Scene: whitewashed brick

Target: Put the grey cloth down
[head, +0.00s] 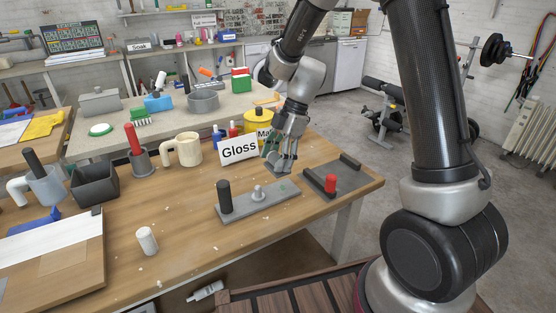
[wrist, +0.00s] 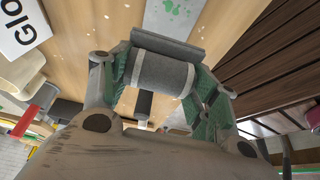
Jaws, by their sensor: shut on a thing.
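My gripper (head: 281,155) is low over the right part of the wooden table (head: 190,240), just right of the "Gloss" sign (head: 239,148). In the wrist view my gripper (wrist: 160,78) has its green-lined fingers closed on the sides of the grey cloth (wrist: 160,74), which looks rolled or folded. In the head view, the fingers hide most of the cloth. I cannot tell whether its underside touches the table.
A yellow tin (head: 258,118) and beige mug (head: 187,148) stand behind. A white cylinder (head: 147,241) stands in front, with free tabletop around it.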

